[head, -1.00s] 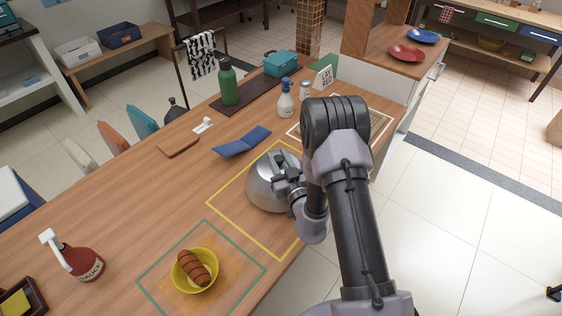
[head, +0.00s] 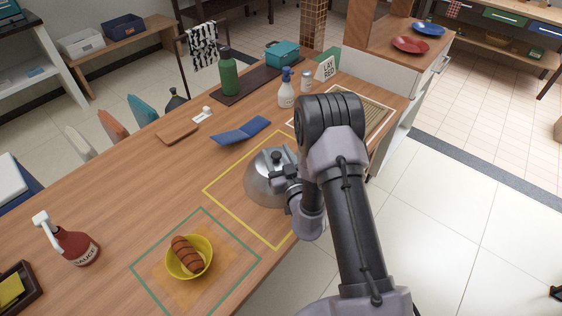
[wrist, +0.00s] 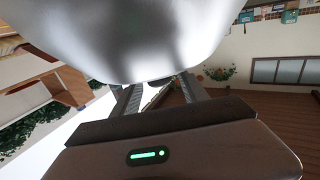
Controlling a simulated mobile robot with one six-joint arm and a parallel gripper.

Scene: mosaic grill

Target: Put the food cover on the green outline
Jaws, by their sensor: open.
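The food cover (head: 262,184) is a shiny silver dome with a dark knob on top. It stands inside the yellow outline (head: 228,218) on the wooden counter. My gripper (head: 281,167) is at the dome's upper right side, close to the knob; the head view does not clearly show whether it touches. In the wrist view the cover (wrist: 140,35) fills the top, and my gripper (wrist: 157,92) has its two fingers apart below the dome. The green outline (head: 243,270) lies at the front, around a yellow bowl (head: 187,266) with a brown striped roll (head: 186,254) in it.
A red sauce bottle (head: 72,243) stands left of the green outline. A blue folded card (head: 241,132) and a wooden board (head: 177,134) lie behind the yellow outline. A spray bottle (head: 286,92) and green bottle (head: 228,75) stand farther back. Counter between the outlines is clear.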

